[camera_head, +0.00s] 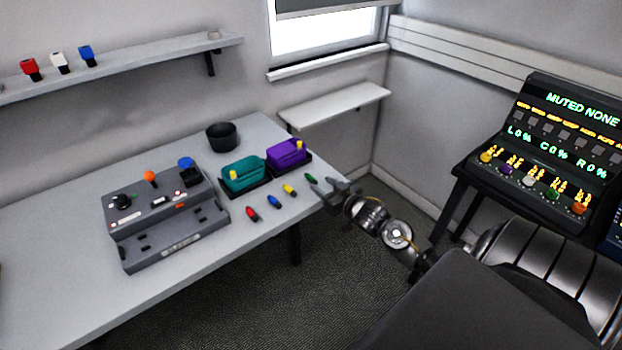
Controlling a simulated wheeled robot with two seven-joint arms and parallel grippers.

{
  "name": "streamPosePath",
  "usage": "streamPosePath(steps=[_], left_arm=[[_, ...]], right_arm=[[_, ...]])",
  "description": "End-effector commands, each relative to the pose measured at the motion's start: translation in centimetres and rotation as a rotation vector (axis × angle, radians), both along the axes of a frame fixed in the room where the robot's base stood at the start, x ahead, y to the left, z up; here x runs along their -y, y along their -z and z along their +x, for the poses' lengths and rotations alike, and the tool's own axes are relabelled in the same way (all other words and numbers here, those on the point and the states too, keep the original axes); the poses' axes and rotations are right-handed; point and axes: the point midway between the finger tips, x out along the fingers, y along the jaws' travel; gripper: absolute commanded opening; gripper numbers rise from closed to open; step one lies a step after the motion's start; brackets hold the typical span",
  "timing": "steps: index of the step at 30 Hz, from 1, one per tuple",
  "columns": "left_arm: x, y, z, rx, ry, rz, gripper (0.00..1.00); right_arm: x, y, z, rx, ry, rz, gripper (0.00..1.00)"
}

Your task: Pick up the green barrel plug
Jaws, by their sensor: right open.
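The green barrel plug (311,179) lies on the light grey table near its right end, last in a row of small plugs. My right gripper (324,186) is open just to the right of the green plug, its fingers pointing left toward it. The fingertips look very close to the plug; I cannot tell whether they touch it. My left gripper is not in view.
Red (252,214), blue (274,202) and yellow (290,190) plugs lie left of the green one. Behind them stand a teal block (244,174) and a purple block (287,153). A grey control box (165,215) and black bowl (222,136) are farther left.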

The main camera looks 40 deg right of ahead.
Motion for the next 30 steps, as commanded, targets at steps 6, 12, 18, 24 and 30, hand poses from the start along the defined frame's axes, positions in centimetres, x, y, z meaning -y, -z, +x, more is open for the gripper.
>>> streamPosePath(steps=[6,12,18,24,30], left_arm=[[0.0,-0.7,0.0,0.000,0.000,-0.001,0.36],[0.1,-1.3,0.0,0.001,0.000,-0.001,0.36],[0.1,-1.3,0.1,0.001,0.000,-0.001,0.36],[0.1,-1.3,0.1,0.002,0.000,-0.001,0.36],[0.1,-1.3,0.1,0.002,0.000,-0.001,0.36]], right_arm=[[-0.1,0.0,1.6,0.000,-0.001,0.001,0.44],[0.0,0.6,4.4,0.001,0.000,0.000,0.44],[-0.1,0.9,5.1,0.000,-0.001,-0.001,0.44],[-0.1,0.9,5.1,0.000,-0.001,-0.001,0.34],[-0.1,0.9,5.1,0.000,-0.001,-0.001,0.08]])
